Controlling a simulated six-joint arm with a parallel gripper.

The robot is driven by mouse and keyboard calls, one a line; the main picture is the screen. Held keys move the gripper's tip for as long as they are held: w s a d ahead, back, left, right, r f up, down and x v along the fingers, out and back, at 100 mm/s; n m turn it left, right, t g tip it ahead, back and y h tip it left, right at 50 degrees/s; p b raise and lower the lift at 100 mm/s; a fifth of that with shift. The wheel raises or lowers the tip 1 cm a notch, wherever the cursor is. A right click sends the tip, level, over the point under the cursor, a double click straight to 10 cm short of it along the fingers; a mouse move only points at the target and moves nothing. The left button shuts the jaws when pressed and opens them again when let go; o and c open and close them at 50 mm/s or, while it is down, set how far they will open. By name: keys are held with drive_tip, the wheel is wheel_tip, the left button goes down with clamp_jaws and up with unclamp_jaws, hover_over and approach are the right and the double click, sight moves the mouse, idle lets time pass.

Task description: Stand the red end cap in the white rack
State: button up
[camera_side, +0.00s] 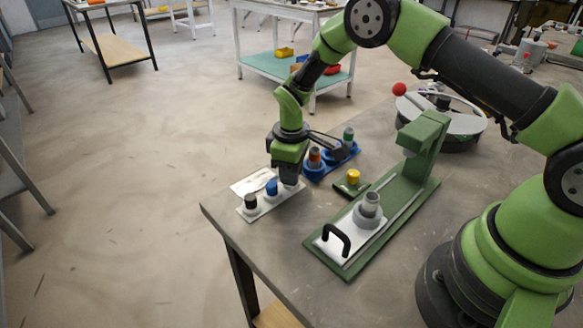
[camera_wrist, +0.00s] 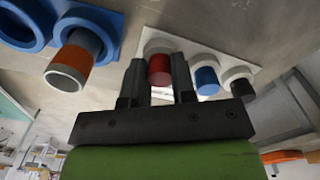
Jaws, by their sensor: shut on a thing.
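The red end cap (camera_wrist: 159,68) is between my gripper's two fingers (camera_wrist: 157,66) in the wrist view. The fingers are shut on it. The cap lines up with a white ring of the white rack (camera_wrist: 158,46), at the end of the row; I cannot tell how deep it sits. A blue cap (camera_wrist: 206,79) and a black cap (camera_wrist: 240,84) stand in the other rings. In the side view my gripper (camera_side: 290,182) is low over the far end of the rack (camera_side: 256,215) and hides the red cap.
A blue holder (camera_side: 318,174) with orange-banded and green-topped parts stands just behind my gripper. A yellow cap (camera_side: 353,176) on a small green base and a green jig (camera_side: 345,268) with a grey part and black handle stand to the right. The table's left edge is close to the rack.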

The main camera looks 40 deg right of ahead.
drive_tip(key=o, duration=1)
drive_tip(key=shift+o, duration=0.6)
drive_tip(key=shift+r, duration=0.2)
drive_tip(key=shift+r, duration=0.6)
drive_tip(key=shift+r, duration=3.5)
